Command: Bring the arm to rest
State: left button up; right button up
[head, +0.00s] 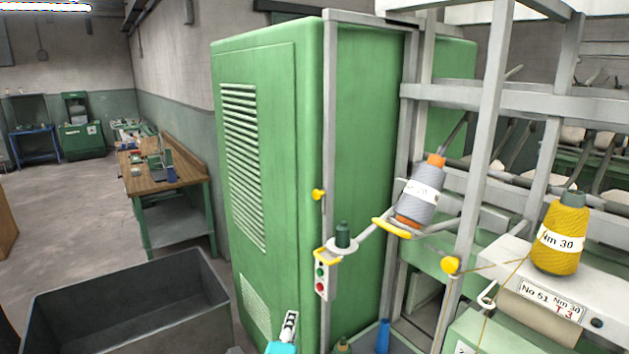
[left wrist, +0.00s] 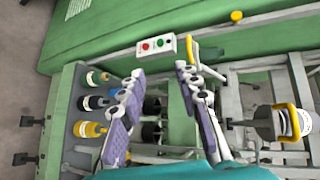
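My left gripper (head: 290,326) shows at the bottom of the head view, in front of the green cabinet, with only a small part of its fingers in the picture. In the left wrist view the left gripper (left wrist: 160,72) has its two padded fingers spread apart with nothing between them. Beyond the fingers are a small box with red and green buttons (left wrist: 156,45) and dark machine parts. My right gripper is in neither view.
A tall green cabinet (head: 265,150) stands centre. A dark bin (head: 130,315) is at lower left; a workbench (head: 160,165) stands behind.

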pick_arm(q)
jog(key=s+a+f+n+g+y+b, duration=0.2)
jog(key=s+a+f+n+g+b, duration=0.35)
jog(key=a+f+n, duration=0.7)
jog(key=s+f+n+g+h+b, duration=0.1)
jog(key=s+f+n+g+b, duration=0.1)
jog(key=s+f+n+b, duration=0.4)
jog(key=s+f+n, duration=0.1)
jog(key=s+f, duration=0.3)
jog(key=f, duration=0.2)
jog(key=shift+f+b, duration=0.35)
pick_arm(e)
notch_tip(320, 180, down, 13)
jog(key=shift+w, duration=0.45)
pick_arm(q)
jog(key=shift+a+n, duration=0.1)
jog(key=shift+n, duration=0.15)
